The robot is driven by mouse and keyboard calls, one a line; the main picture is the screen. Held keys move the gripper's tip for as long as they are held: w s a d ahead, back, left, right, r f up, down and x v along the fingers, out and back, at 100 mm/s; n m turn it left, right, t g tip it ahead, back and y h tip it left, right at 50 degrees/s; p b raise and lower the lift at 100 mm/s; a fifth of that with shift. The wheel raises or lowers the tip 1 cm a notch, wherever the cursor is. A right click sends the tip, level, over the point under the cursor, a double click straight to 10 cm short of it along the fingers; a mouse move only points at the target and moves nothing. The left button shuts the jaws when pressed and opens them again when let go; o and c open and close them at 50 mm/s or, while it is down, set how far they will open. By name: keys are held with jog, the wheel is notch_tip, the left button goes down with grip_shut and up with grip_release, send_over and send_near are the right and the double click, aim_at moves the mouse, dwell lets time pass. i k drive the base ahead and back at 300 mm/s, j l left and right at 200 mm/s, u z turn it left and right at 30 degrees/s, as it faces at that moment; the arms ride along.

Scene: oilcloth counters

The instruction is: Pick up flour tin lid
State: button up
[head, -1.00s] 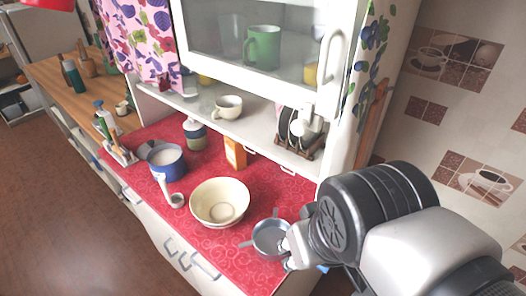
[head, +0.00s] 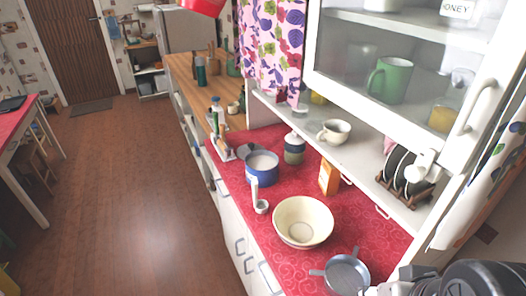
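A blue round vessel (head: 262,169) with white contents stands on the red counter in the head view; it may be the flour tin. A dark grey-blue flat piece (head: 246,152) shows just behind and left of its rim. It may be the lid, but it is too small and partly hidden to be sure. My gripper (head: 388,290) is at the bottom right edge, mostly cut off, close to a grey pan-like strainer (head: 346,275). I cannot tell whether its fingers are open or touch the strainer. It is well apart from the blue vessel.
A cream bowl (head: 303,222), white ladle (head: 260,204), orange carton (head: 329,177) and lidded jar (head: 294,148) stand around the vessel. A shelf with a cup (head: 334,131) and dish rack (head: 404,172) overhangs the counter's back. Open floor (head: 130,190) lies left.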

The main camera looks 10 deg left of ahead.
aim_at(243, 150)
jog(key=j, duration=0.4)
jog(key=i+j+z, duration=0.3)
jog(key=j, duration=0.55)
jog(key=j+z, duration=0.3)
jog(key=j, duration=0.55)
jog(key=i+j+z, duration=0.1)
jog(key=j+z, duration=0.2)
jog(key=j, duration=0.6)
jog(key=i+j+z, duration=0.1)
jog(key=i, duration=0.25)
jog(key=i+j+z, duration=0.15)
jog(key=i, duration=0.2)
